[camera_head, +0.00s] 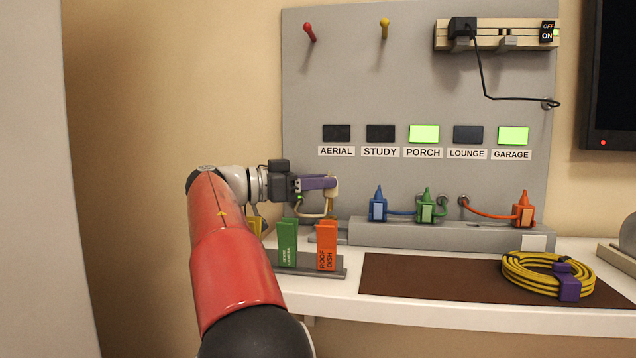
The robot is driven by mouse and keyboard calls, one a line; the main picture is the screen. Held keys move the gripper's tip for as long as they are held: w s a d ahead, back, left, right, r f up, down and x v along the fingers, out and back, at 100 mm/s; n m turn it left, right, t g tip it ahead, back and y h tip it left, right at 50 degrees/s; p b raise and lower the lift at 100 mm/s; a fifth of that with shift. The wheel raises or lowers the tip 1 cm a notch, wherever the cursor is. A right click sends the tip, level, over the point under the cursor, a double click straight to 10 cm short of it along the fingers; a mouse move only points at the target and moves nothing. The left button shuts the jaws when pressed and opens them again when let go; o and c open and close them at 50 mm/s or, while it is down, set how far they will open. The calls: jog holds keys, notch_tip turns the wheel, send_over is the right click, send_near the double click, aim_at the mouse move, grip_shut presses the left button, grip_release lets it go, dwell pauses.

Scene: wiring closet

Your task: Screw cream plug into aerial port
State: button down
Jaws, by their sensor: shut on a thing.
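My gripper (328,184) is at the left part of the grey panel (400,75), below the AERIAL label (336,151). It is shut on the cream plug (332,192), whose pale cable (311,214) loops down below the fingers. The aerial port itself is not visible; my gripper and the plug may cover it. I cannot tell whether the plug touches the port. The lamp above AERIAL (336,132) is dark.
A blue plug (377,208), a green plug (426,208) and an orange plug (523,212) stand on the grey ledge (400,234). Tags (287,240) stand in a rack at the lower left. Coiled yellow cable (520,275) lies on the brown mat (430,280), whose left part is clear.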

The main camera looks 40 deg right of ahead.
jog(key=shift+f+b, duration=1.15)
jog(key=shift+f, duration=0.1)
jog(key=shift+r, duration=0.25)
jog(key=shift+r+p, duration=0.5)
jog(key=shift+f+b, duration=0.65)
jog(key=shift+b, duration=0.3)
dwell(0.7)
jog(key=shift+r, duration=0.15)
jog(key=shift+r+p, duration=0.45)
jog(key=shift+r, duration=0.05)
jog(key=shift+f+b, duration=0.7)
jog(key=shift+b, duration=0.25)
dwell(1.0)
